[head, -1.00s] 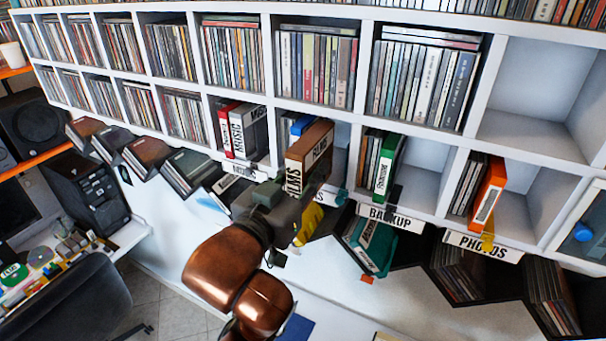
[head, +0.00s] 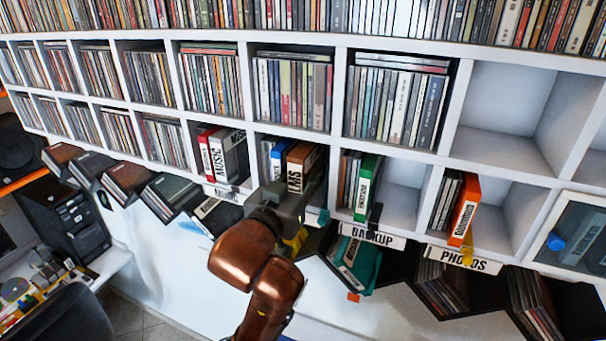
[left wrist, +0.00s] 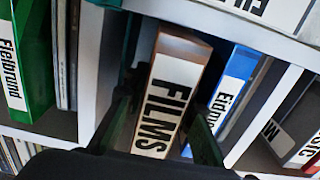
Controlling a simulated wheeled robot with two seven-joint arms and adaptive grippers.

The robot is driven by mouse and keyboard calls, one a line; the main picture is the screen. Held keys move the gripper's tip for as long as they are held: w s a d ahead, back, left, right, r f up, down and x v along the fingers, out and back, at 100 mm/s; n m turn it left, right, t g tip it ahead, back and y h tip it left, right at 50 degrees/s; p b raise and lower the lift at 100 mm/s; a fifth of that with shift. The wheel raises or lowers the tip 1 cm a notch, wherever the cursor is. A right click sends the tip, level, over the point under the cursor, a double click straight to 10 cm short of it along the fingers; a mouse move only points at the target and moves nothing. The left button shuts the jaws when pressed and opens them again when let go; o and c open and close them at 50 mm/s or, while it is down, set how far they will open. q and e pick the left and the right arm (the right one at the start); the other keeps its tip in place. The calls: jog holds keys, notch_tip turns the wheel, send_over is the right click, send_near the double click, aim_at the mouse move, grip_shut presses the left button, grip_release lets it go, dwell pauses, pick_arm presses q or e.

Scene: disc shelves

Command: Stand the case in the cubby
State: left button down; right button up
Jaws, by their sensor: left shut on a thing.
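The brown case (head: 305,156) with a white FILMS label stands upright, partly inside a lower-row cubby (head: 318,133). My left gripper (head: 290,203) is shut on the case's near end at the cubby mouth. In the left wrist view the case (left wrist: 182,62) shows between the two dark fingers (left wrist: 160,130), its label facing out. A blue case (head: 281,152) stands right beside it on the left; it also shows in the left wrist view (left wrist: 235,80). The cubby's own front label is hidden behind my gripper. My right gripper is not in view.
The neighbouring cubby holds a green case (head: 366,185) above the BACKUP sign (head: 372,236). An orange case (head: 464,208) stands above the PHOTOS sign (head: 463,260). MUSIC cases (head: 228,155) stand in the cubby to the left. Angled disc holders (head: 180,198) hang below.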

aim_at(297, 187)
pick_arm(q)
jog(key=shift+s+f, duration=0.1)
jog(key=shift+f, duration=0.05)
jog(key=c, duration=1.5)
grip_release()
jog(key=shift+d, duration=0.1)
jog(key=shift+c, duration=0.2)
jog(key=v, duration=1.1)
jog(key=shift+d, duration=0.1)
jog(key=shift+s+a, duration=0.3)
jog(key=shift+s, duration=0.25)
